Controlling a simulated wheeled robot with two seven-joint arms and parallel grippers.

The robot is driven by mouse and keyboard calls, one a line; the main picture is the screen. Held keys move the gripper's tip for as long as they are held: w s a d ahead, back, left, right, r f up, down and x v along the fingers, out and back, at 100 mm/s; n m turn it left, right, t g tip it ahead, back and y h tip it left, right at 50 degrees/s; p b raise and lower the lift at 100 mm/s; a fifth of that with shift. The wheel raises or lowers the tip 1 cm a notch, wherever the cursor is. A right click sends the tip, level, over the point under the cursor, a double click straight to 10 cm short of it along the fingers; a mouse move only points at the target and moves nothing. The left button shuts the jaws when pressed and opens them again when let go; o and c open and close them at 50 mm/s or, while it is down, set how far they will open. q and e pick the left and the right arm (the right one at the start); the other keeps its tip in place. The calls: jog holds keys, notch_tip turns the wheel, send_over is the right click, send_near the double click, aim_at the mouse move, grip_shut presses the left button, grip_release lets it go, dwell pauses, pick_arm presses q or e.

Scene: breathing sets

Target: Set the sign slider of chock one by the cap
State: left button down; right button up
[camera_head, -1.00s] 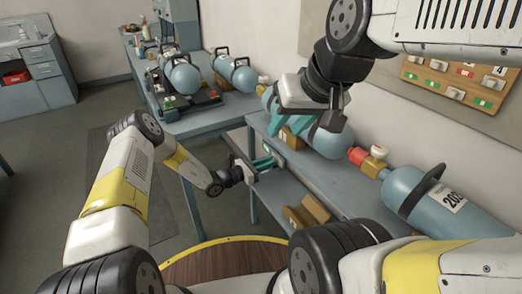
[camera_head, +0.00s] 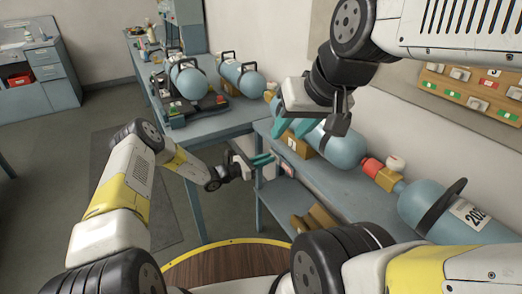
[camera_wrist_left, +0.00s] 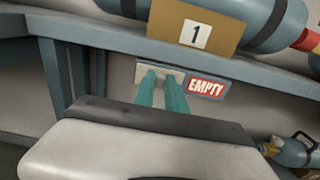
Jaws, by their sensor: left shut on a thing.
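Chock one, a tan block labelled 1 (camera_head: 293,143), stands under a blue cylinder on the shelf; in the left wrist view the chock (camera_wrist_left: 168,22) is above my fingers. Below it, on the shelf's front edge, is the sign slider with a red EMPTY sign (camera_wrist_left: 207,88) and a pale cap (camera_wrist_left: 144,74). My left gripper (camera_wrist_left: 162,77) is shut on the cap, its teal fingertips covering part of it. It also shows in the head view (camera_head: 268,159), left of the red sign (camera_head: 287,168). My right gripper (camera_head: 294,128) appears open and empty above the shelf.
A blue cylinder (camera_head: 343,148) lies on the shelf (camera_head: 330,185) beside another (camera_head: 440,212) with a red and brass valve. A wooden block (camera_head: 318,218) is on the lower level. A bench (camera_head: 215,121) with more cylinders stands behind. A board (camera_head: 470,92) hangs on the wall.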

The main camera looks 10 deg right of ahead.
pick_arm(q)
jog(key=shift+w+a, duration=0.15)
jog(key=shift+w, duration=0.1)
jog(key=c, duration=1.4)
grip_release()
jog(key=shift+o, duration=0.2)
jog(key=v, duration=0.7)
jog(key=shift+s+a, duration=0.15)
jog(key=shift+a, duration=0.2)
